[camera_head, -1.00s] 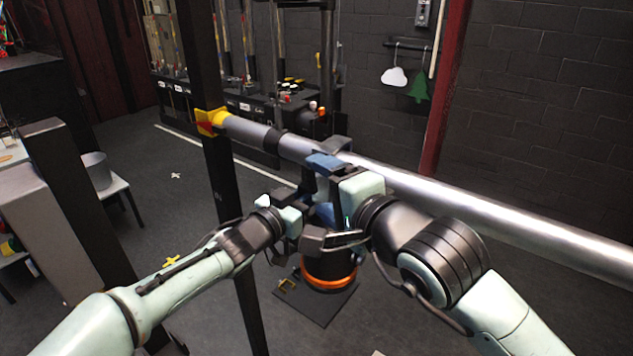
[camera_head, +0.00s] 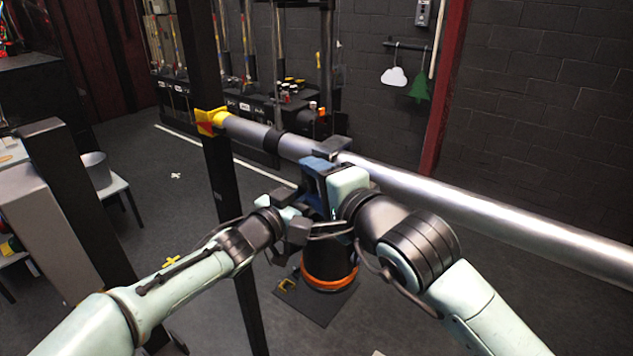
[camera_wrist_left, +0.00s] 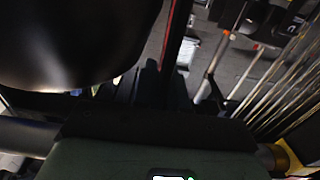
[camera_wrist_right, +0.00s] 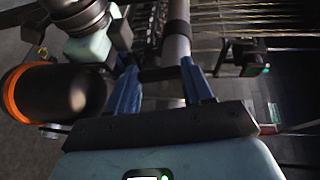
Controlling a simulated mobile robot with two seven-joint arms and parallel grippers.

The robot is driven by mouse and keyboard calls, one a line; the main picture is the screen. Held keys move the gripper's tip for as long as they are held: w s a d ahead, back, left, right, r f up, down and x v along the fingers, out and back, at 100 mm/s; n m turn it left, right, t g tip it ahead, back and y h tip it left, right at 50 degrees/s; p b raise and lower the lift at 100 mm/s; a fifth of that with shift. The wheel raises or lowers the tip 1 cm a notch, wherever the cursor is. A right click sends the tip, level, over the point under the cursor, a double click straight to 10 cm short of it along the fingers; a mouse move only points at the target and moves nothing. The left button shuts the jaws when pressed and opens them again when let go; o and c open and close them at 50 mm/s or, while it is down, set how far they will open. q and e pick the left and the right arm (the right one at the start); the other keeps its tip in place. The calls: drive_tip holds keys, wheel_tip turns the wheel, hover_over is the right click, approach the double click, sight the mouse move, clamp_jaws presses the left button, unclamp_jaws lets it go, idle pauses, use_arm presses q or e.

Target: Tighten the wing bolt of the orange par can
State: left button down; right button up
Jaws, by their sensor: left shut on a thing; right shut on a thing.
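The orange par can (camera_head: 330,270), a black can with an orange ring, hangs below the silver pipe (camera_head: 480,205). It shows at the left of the right wrist view (camera_wrist_right: 55,95) and, dark and close, in the left wrist view (camera_wrist_left: 75,40). My right gripper (camera_head: 318,170), with blue fingers, is just under the pipe at the clamp. A dark bar, seemingly the wing bolt (camera_wrist_right: 163,73), spans between its fingers. My left gripper (camera_head: 297,215) is shut beside the can's top, seemingly on its yoke; the exact contact is hidden.
A dark upright post (camera_head: 222,170) with a yellow fitting (camera_head: 210,121) stands left of the can. A black floor plate (camera_head: 315,305) lies beneath it. A rack (camera_head: 270,100) stands behind, and a brick wall (camera_head: 540,90) is at the right.

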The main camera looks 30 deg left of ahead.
drive_tip(key=shift+w+d+m+t+y, duration=0.15)
drive_tip(key=shift+m+t+y, duration=0.3)
drive_tip(key=shift+y, duration=0.45)
drive_tip(key=shift+f, duration=0.1)
drive_tip(key=o, duration=1.1)
drive_tip(key=shift+c, duration=0.2)
drive_tip(key=v, duration=1.2)
drive_tip(key=shift+f, duration=0.2)
